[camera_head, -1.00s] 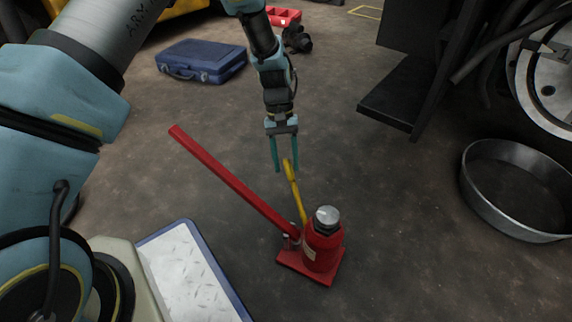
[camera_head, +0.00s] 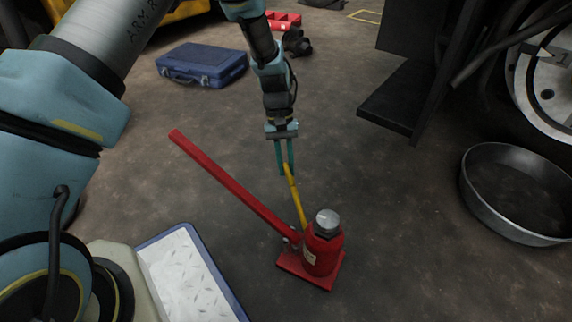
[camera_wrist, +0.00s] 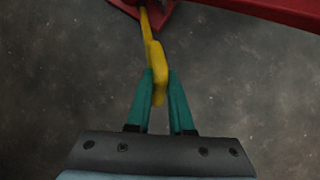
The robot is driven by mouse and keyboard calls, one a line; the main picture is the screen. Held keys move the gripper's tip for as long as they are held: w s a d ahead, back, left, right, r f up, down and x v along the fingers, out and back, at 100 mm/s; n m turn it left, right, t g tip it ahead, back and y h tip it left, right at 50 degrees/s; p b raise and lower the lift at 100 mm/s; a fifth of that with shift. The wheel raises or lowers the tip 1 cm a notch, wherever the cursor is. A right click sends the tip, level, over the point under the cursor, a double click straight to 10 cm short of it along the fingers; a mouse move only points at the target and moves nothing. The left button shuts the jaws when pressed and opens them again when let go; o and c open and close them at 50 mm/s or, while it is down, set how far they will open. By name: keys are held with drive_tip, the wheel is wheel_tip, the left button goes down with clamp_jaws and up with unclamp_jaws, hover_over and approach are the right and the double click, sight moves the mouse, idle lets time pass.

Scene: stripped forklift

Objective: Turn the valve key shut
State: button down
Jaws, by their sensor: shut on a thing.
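The yellow valve key (camera_head: 297,199) is a thin bar that rises at a tilt from the base of the red bottle jack (camera_head: 322,252). The jack stands upright on the floor, with its long red handle (camera_head: 225,182) slanting up to the left. My gripper (camera_head: 285,172) is above and behind the jack, its teal fingers shut on the upper end of the key. In the wrist view the key's flat yellow end (camera_wrist: 158,75) sits between the fingertips (camera_wrist: 160,82). The key's lower end at the jack is partly hidden.
A blue-edged metal plate (camera_head: 190,270) lies at the lower left, near the jack handle. A round metal pan (camera_head: 500,225) and a black step (camera_head: 395,100) are on the right. A blue case (camera_head: 203,65) lies at the back. The floor around the jack is mostly clear.

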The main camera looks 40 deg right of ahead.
drive_tip(key=shift+r+p, duration=0.1)
drive_tip(key=shift+p, duration=0.25)
drive_tip(key=m+h+p, duration=0.1)
drive_tip(key=m+p, duration=0.1)
drive_tip(key=shift+w+a+p, duration=0.15)
drive_tip(key=shift+a+p, duration=0.05)
drive_tip(key=shift+p, duration=0.2)
drive_tip(key=shift+w+a+f+m+g+h+p, duration=0.15)
drive_tip(key=shift+m+g+h+p, duration=0.45)
drive_tip(key=shift+m, duration=0.95)
drive_tip(key=shift+w+d+f+m+g+h+p, duration=0.15)
drive_tip(key=shift+m+g+h+p, duration=0.45)
drive_tip(key=shift+m, duration=1)
drive_tip(key=shift+w+a+f+m+g+h+p, duration=0.1)
drive_tip(key=shift+f+m+g+h+p, duration=0.3)
drive_tip(key=shift+m, duration=1.15)
drive_tip(key=shift+r+g+h, duration=0.1)
drive_tip(key=shift+g+h, duration=0.2)
drive_tip(key=shift+h, duration=0.1)
drive_tip(key=c, duration=0.8)
unclamp_jaws()
